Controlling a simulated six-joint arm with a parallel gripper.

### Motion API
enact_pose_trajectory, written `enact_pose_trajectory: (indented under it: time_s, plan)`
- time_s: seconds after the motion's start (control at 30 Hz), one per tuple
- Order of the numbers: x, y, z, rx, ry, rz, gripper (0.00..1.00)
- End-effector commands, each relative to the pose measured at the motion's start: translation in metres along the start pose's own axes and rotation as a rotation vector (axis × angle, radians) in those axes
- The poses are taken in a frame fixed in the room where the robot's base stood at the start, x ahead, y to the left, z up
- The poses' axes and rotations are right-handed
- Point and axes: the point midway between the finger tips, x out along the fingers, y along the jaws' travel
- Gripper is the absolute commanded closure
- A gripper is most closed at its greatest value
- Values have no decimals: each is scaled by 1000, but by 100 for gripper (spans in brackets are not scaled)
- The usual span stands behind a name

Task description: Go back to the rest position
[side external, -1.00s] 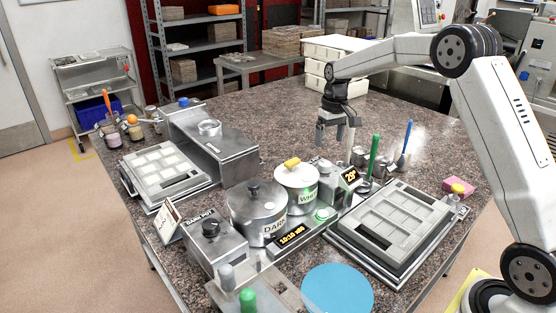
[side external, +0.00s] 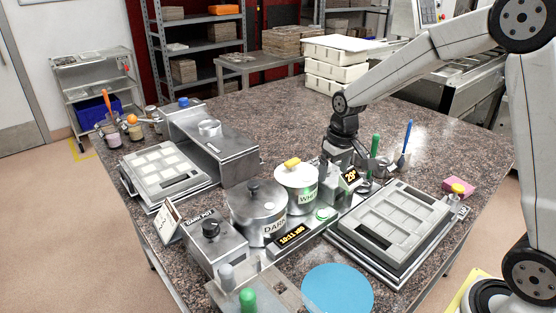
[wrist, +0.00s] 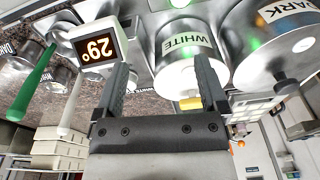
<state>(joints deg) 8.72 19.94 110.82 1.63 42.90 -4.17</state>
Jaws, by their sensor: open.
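My gripper (side external: 338,166) is low over the counter, just behind and right of the white-chocolate pot (side external: 297,185). In the wrist view my gripper (wrist: 162,82) shows two dark fingers spread apart, with nothing held between them. The white pot (wrist: 190,62) appears beyond the fingers, partly behind the right one. The 29° display (wrist: 96,50) shows near the left finger. Whether a finger touches anything is unclear.
The dark pot (side external: 257,212) stands left of the white pot. A mould tray (side external: 394,228) lies to the right. Upright green (side external: 375,150) and blue (side external: 406,140) handles stand close to my gripper's right. The counter behind (side external: 270,110) is clear.

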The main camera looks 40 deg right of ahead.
Motion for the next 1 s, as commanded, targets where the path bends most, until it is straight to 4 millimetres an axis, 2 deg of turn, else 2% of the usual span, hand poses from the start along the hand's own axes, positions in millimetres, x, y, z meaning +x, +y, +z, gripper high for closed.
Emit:
enact_pose_trajectory:
  time_s: [0.3,0.5,0.6,0.8,1.0]
  plan:
    - [8,-30,74,-51,58,3,8]
    - [14,-41,121,-79,93,1,8]
    - [17,-45,138,-91,107,-1,8]
    - [20,-47,155,-99,119,-3,8]
    - [20,-47,156,-100,120,-4,8]
